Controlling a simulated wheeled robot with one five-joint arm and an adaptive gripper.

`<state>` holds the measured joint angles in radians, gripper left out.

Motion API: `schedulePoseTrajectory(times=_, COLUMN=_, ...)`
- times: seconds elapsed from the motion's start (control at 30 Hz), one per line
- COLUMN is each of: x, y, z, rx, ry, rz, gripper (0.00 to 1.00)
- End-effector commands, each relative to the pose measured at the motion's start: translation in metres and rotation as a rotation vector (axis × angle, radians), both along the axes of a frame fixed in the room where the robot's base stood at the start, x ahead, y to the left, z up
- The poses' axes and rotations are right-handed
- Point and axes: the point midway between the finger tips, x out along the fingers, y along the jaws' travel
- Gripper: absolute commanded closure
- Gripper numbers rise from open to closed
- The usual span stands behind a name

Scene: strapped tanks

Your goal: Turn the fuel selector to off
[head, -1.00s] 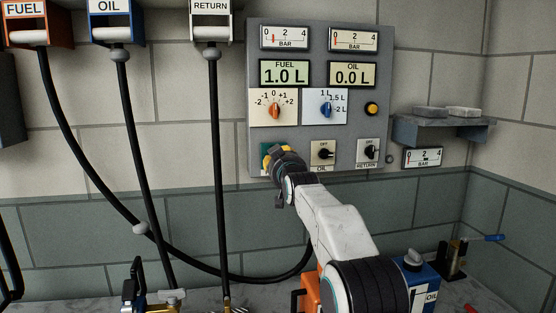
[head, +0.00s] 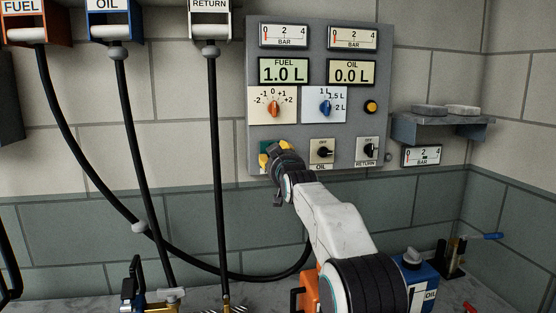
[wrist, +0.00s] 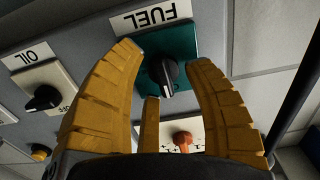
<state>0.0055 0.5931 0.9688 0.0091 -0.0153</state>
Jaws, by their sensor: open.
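The fuel selector is a black knob (wrist: 168,75) on a teal plate, with the FUEL label (wrist: 151,16) upside down above it in the wrist view. The knob's ridge runs roughly along the panel's vertical, and a pale mark shows at its end away from the label. My gripper (head: 274,154) is at the panel's lower left in the head view and hides most of the selector there. In the wrist view its yellow fingers are spread on both sides of the knob, with gaps between them and it.
The OIL selector (head: 323,151) and RETURN selector (head: 369,150) sit to the right of my gripper. The orange fuel dial (head: 274,108) and blue oil dial (head: 325,107) are above. Black hoses (head: 217,180) hang left of the panel.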

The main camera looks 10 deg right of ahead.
Motion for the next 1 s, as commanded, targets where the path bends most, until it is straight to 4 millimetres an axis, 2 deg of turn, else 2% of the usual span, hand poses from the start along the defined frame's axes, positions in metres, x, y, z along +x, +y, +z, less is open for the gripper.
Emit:
schedulePoseTrajectory(times=0.17, x=-0.006, y=0.0, z=0.001, rx=0.0, ry=-0.001, rz=0.0, gripper=0.54)
schedulePoseTrajectory(times=0.37, x=-0.021, y=0.0, z=0.002, rx=0.0, ry=-0.001, rz=0.0, gripper=0.54)
schedulePoseTrajectory(times=1.0, x=-0.097, y=0.001, z=0.001, rx=0.0, ry=-0.002, rz=0.001, gripper=0.54)
